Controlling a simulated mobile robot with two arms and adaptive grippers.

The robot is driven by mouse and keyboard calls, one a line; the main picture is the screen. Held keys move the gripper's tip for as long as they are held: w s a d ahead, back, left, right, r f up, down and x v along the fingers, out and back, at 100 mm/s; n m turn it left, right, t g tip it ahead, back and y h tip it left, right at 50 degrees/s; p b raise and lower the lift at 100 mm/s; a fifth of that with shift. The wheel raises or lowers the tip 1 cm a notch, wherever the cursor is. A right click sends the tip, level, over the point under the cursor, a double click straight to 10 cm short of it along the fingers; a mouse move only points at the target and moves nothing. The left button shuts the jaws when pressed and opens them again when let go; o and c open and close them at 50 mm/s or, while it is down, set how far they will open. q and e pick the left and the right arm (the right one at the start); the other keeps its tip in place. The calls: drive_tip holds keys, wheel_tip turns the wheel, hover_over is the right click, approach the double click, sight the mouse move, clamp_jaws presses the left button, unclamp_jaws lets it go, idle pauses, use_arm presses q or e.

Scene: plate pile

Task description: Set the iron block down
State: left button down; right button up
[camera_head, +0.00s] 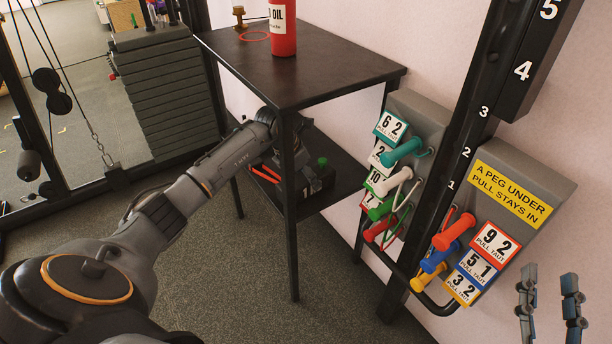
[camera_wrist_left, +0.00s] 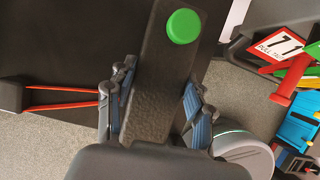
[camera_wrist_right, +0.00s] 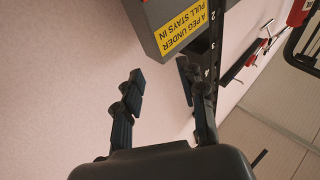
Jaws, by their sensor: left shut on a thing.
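The iron block (camera_wrist_left: 158,85) is dark and rough, with a round green spot at one end. In the left wrist view it lies between the two blue-padded fingers of my left gripper (camera_wrist_left: 157,104), which is shut on it. In the head view the block (camera_head: 316,184) shows its green spot and part of a white marking at the lower shelf (camera_head: 345,182) of the black table. I cannot tell whether it touches the shelf. The table leg and my arm hide most of the left gripper there. My right gripper (camera_head: 550,308) is open and empty at lower right; it also shows in the right wrist view (camera_wrist_right: 158,92).
A red oil bottle (camera_head: 283,30), a red ring (camera_head: 255,36) and a brass piece (camera_head: 239,17) are on the tabletop (camera_head: 325,70). Red bands (camera_wrist_left: 62,97) lie beside the block. Coloured pegs (camera_head: 403,150) stick out near the wall at right. A weight stack (camera_head: 160,90) stands behind left.

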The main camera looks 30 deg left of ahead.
use_arm(q)
drive_tip(key=c, duration=0.8)
unclamp_jaws()
drive_tip(key=shift+s+r, duration=0.1)
drive_tip(key=shift+r, duration=0.2)
drive_tip(key=shift+p+v, duration=0.5)
drive_tip(key=shift+v, duration=0.65)
drive_tip(key=shift+s+a+p, duration=0.3)
drive_tip(key=shift+s+a, duration=0.55)
drive_tip(key=shift+s, duration=1)
drive_tip(key=shift+s+a+p, duration=0.25)
drive_tip(key=shift+s+a, duration=0.6)
drive_tip(key=shift+s, duration=0.95)
drive_tip(key=shift+s+a+p, duration=0.3)
drive_tip(key=shift+s+a, duration=0.55)
drive_tip(key=shift+s, duration=1)
use_arm(e)
wheel_tip(320, 180, down, 11)
drive_tip(key=s+d+g+h, duration=0.1)
drive_tip(key=d+g+h, duration=0.1)
drive_tip(key=g, duration=0.5)
drive_tip(key=shift+s, duration=0.3)
